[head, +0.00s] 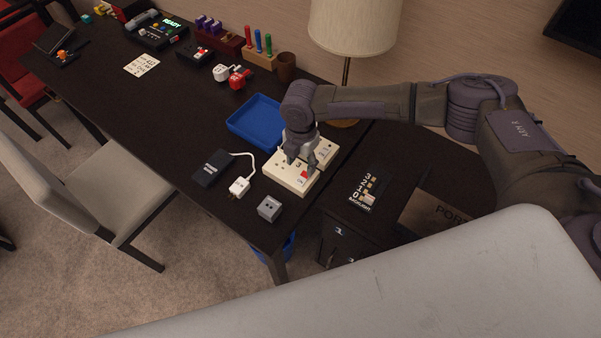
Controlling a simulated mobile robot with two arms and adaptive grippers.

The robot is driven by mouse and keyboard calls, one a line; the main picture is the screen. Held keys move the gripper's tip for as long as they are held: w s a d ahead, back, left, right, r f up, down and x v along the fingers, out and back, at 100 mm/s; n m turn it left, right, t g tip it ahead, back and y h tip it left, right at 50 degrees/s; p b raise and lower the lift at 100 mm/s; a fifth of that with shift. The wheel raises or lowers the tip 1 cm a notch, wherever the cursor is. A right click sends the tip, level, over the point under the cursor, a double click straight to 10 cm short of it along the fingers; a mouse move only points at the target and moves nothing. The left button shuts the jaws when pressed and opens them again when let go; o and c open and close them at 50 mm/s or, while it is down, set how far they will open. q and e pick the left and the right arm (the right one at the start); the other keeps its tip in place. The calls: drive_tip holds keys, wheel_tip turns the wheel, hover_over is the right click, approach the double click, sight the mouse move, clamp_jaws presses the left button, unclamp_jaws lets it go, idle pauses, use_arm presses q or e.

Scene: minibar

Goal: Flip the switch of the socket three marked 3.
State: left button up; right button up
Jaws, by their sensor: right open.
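The cream socket block (282,181) lies on the dark desk near its front right end. A "3" shows on its near part, with a red switch (304,175) beside it. My right gripper (300,161) points down over the block, its open fingers close above the area around the "3" and the red switch. I cannot tell whether a fingertip touches the switch. The gripper hides part of the block, including some outlets. My left gripper is out of view.
A blue tray (240,127) lies behind the block. A black adapter (211,168) with a white plug (239,187) and a grey cube (269,208) lie nearby. A lamp (352,25) stands behind my right arm. A lower dark cabinet (385,205) stands at the right.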

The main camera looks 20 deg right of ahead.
sight(301, 180)
wheel_tip(301, 180, down, 6)
drive_tip(key=shift+r+p, duration=0.1)
drive_tip(key=shift+p, duration=0.2)
drive_tip(key=shift+f, duration=0.6)
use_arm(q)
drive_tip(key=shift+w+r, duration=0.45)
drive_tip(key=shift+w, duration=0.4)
